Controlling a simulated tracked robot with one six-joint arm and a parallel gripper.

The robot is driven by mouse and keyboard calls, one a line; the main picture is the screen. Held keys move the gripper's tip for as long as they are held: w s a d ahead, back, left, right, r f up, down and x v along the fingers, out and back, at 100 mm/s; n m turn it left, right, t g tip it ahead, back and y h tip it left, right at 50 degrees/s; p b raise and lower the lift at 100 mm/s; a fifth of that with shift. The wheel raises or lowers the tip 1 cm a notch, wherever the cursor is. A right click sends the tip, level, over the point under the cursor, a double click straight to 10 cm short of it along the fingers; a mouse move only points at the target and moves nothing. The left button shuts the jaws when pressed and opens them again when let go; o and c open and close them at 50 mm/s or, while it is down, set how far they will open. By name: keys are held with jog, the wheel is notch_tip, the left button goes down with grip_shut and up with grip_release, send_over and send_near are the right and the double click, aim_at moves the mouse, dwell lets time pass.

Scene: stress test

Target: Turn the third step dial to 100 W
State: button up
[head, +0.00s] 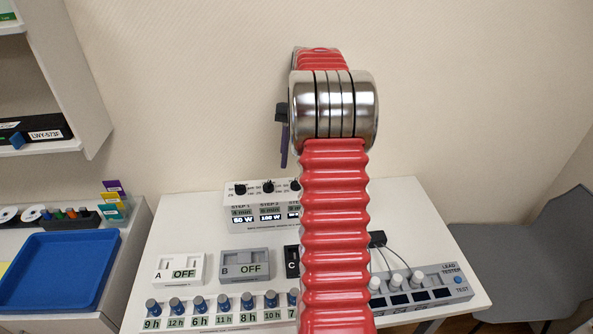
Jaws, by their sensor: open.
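The white step box (262,218) stands at the back of the white table. Its dark dials run along the top: the first dial (240,188), the second dial (268,186) and the third dial (295,185). The third dial sits at the left edge of my red arm and is partly hidden. The displays read 50 W under step 1 and 100 W under step 2; the step 3 reading is mostly covered. One dark finger of my gripper (284,148) shows left of the arm's metal joint, above the box and apart from it. The rest of the gripper is hidden; it is open.
Switch A (179,269) and switch B (244,264) both read OFF. A lead tester (425,292) is at right, a blue tray (58,272) at left, a grey chair (520,250) far right.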

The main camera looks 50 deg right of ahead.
notch_tip(320, 180, up, 4)
jog(key=shift+f, duration=0.1)
dwell(0.4)
